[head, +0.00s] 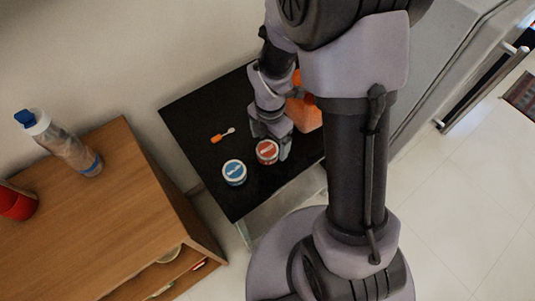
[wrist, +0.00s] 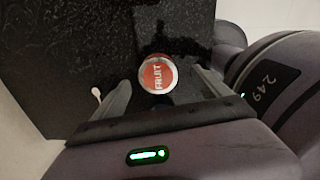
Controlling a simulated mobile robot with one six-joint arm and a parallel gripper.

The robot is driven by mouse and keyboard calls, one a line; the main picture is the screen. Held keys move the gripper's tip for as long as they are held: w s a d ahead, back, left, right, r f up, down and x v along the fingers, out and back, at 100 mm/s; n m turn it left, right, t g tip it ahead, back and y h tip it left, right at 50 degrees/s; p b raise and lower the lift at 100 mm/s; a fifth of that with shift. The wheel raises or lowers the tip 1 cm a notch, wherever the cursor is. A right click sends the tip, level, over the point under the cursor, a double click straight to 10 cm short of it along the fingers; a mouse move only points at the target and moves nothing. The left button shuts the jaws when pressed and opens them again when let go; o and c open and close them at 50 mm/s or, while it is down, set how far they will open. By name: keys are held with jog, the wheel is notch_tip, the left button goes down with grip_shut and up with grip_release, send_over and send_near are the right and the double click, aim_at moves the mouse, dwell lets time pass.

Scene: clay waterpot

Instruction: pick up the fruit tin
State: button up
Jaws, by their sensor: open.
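The fruit tin (head: 267,151) is a small round tin with a red lid, standing on the black tabletop (head: 190,105) in the head view. In the wrist view the fruit tin (wrist: 158,74) shows its red lid reading "FRUIT" and a pale rim. My gripper (wrist: 160,80) is open, one finger on each side of the tin in that picture. In the head view my gripper (head: 271,142) reaches down right beside the tin. I cannot tell whether the fingers touch it or how far down they are.
A blue-lidded tin (head: 234,172) stands close to the fruit tin, lower left. A small orange-and-white item (head: 222,135) lies on the black top. An orange object (head: 305,113) is partly hidden behind my arm. A wooden cabinet (head: 110,210) holds a bottle (head: 62,142) and a red cup (head: 16,203).

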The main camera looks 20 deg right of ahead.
aim_at(267, 149)
jog(key=f+b, duration=0.1)
jog(key=f, duration=0.1)
jog(key=f+b, duration=0.1)
jog(key=f, duration=0.2)
jog(key=shift+w+a+b, duration=0.15)
jog(key=shift+a+b, duration=0.05)
jog(key=shift+b, duration=0.2)
jog(key=shift+r, duration=0.1)
jog(key=shift+c, duration=1.1)
jog(key=c, duration=1.5)
